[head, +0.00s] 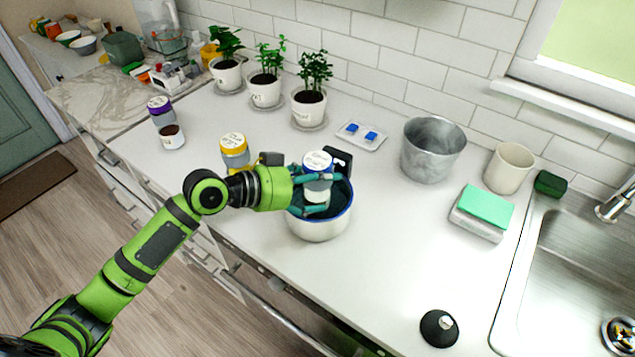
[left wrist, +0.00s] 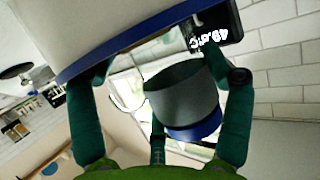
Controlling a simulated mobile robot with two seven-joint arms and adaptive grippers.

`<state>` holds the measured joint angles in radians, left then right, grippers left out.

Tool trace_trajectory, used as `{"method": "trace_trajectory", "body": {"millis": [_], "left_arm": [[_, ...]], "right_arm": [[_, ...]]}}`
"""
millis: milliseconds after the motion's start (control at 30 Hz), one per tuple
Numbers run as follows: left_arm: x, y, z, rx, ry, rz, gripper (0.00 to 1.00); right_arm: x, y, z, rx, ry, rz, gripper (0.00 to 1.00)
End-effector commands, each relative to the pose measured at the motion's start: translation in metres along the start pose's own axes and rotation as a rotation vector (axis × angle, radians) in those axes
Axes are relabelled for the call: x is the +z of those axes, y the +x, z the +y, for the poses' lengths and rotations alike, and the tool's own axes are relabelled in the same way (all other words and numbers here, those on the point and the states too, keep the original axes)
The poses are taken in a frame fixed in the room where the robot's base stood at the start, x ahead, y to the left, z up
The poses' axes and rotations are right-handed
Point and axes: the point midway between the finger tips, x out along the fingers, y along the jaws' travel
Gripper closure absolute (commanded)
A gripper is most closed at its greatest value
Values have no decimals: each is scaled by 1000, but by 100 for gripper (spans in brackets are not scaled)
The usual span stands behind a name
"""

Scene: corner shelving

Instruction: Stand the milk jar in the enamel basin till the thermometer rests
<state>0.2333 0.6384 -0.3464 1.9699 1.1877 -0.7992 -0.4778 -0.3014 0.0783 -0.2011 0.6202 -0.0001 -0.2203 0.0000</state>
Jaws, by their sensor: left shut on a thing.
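The milk jar (head: 318,161), with a pale top and a blue band, is upright over the opening of the enamel basin. My left gripper (head: 313,190) is shut on it. In the left wrist view the grey jar body (left wrist: 182,95) shows between teal fingers. The enamel basin (head: 318,230) is white with a blue rim and a dark inside; its wall (left wrist: 120,25) fills the upper left of the wrist view. The thermometer (head: 341,158) is a black unit at the basin's far side; its display (left wrist: 212,38) appears upside down, seemingly 49.5°C. My right gripper is out of view.
A yellow-lidded jar (head: 234,150) stands left of the basin, near my arm. Potted plants (head: 265,92) line the wall. The front counter between basin and black round object (head: 439,328) is clear.

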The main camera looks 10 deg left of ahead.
Motion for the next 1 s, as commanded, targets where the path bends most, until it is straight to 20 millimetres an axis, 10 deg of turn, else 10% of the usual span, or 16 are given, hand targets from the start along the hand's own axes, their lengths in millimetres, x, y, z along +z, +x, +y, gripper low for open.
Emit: {"method": "trace_trajectory", "body": {"millis": [167,200,700,1000], "left_arm": [[1,1,0,0,1,1,64],[3,1,0,1,-1,-2,10],[-12,-5,2,4,-3,-6,10],[-2,-70,0,0,2,-10,10]], "right_arm": [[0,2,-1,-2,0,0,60],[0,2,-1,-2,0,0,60],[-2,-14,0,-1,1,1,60],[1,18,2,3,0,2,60]]}}
